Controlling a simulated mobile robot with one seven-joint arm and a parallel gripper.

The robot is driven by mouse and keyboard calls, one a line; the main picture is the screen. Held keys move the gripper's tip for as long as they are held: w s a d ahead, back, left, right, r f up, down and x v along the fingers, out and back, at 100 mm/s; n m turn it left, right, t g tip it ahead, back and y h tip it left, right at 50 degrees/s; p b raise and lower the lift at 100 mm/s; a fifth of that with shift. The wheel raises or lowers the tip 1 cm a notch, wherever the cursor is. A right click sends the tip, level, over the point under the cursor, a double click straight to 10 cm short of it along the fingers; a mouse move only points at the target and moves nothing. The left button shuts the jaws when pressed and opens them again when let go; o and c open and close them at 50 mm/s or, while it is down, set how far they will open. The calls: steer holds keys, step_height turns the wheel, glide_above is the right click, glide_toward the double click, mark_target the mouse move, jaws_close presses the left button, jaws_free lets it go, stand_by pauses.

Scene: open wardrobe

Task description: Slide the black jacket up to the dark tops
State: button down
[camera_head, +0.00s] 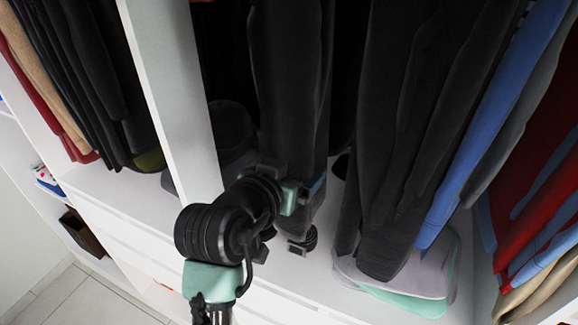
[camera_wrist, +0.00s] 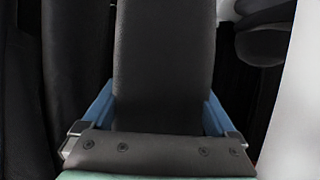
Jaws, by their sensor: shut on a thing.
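The black jacket (camera_head: 290,80) hangs in the middle bay of the wardrobe, right of the white divider. My gripper (camera_head: 306,190) is at its lower part. In the wrist view the blue fingers of my gripper (camera_wrist: 158,108) stand on both sides of the jacket (camera_wrist: 165,50), shut on it. The dark tops (camera_head: 415,130) hang to the right in the head view, with a dark gap between them and the jacket. Dark cloth also shows at the left of the wrist view (camera_wrist: 75,70). The hanging rail is out of view.
A white divider (camera_head: 170,90) and a dark hat (camera_head: 232,122) are left of the jacket. Blue (camera_head: 490,130) and red clothes (camera_head: 535,215) hang farther right. Folded grey and mint items (camera_head: 410,290) lie on the white shelf under the dark tops.

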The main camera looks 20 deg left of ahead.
steer(key=shift+d, duration=0.35)
jaws_free()
steer(key=b+v, duration=0.3)
steer(key=v, duration=1)
steer(key=shift+w, duration=0.1)
